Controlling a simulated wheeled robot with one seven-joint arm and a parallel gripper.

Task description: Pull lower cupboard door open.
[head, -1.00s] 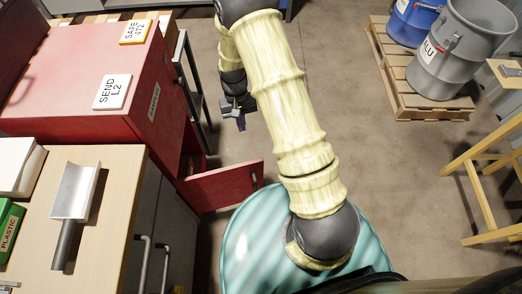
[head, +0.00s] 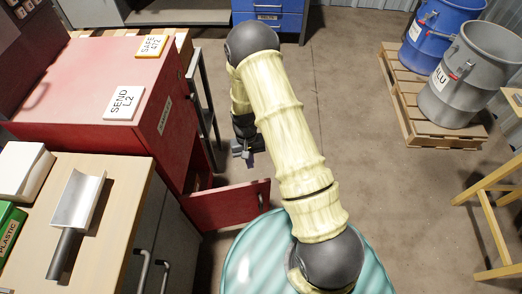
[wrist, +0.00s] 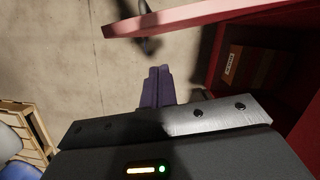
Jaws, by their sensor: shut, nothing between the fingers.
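The red cupboard (head: 95,75) stands at the left in the head view. Its lower door (head: 230,205) is swung well out from the front, and a dark opening shows behind it. In the wrist view the door (wrist: 210,14) crosses the top as a red panel. My gripper (head: 246,152) is beyond the door, near its free end, apart from it in the head view. In the wrist view its purple fingers (wrist: 157,86) are together and empty, pointing toward the door. The inside of the cupboard, at right in the wrist view, holds a labelled brown box (wrist: 236,64).
A wooden-topped cabinet (head: 128,195) with a metal scoop (head: 76,215) stands at the near left. A grey metal frame (head: 203,95) stands beyond the cupboard. A pallet (head: 420,135) with blue and grey drums is at the right. The concrete floor between is clear.

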